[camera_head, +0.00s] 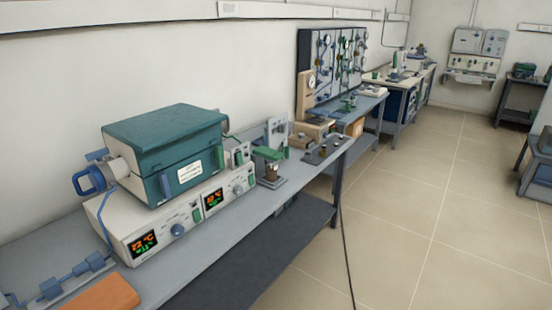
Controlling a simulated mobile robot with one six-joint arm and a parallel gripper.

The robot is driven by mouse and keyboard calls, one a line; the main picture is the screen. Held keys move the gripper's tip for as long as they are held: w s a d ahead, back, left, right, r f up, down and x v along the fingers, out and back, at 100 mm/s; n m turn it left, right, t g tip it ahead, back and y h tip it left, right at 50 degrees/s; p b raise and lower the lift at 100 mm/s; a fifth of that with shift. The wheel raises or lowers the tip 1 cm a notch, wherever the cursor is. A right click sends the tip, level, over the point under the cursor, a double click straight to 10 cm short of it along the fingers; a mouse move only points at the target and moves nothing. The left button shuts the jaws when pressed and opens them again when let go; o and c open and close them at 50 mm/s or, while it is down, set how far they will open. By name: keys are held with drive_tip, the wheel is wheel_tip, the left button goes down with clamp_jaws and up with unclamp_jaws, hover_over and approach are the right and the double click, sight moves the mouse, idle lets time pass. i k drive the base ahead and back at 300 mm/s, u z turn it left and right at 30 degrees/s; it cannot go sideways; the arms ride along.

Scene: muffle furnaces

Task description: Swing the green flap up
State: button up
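No part of my gripper shows in this view.
The grey bench (215,250) holds two lit displays (143,243), a blue loop handle (90,181) left of the furnace, and an orange-brown block (103,294) at the near end. A gauge panel (333,65) stands further back. The tiled floor (425,210) to the right is clear except for a dark cable.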

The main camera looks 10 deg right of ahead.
sight(262, 151)
drive_tip(key=z, duration=0.05)
drive_tip(key=i, duration=1)
drive_tip(key=u, duration=0.1)
drive_tip(key=k, duration=0.5)
drive_tip(key=u, duration=0.65)
drive_tip(key=i, duration=0.3)
drive_tip(key=u, duration=0.05)
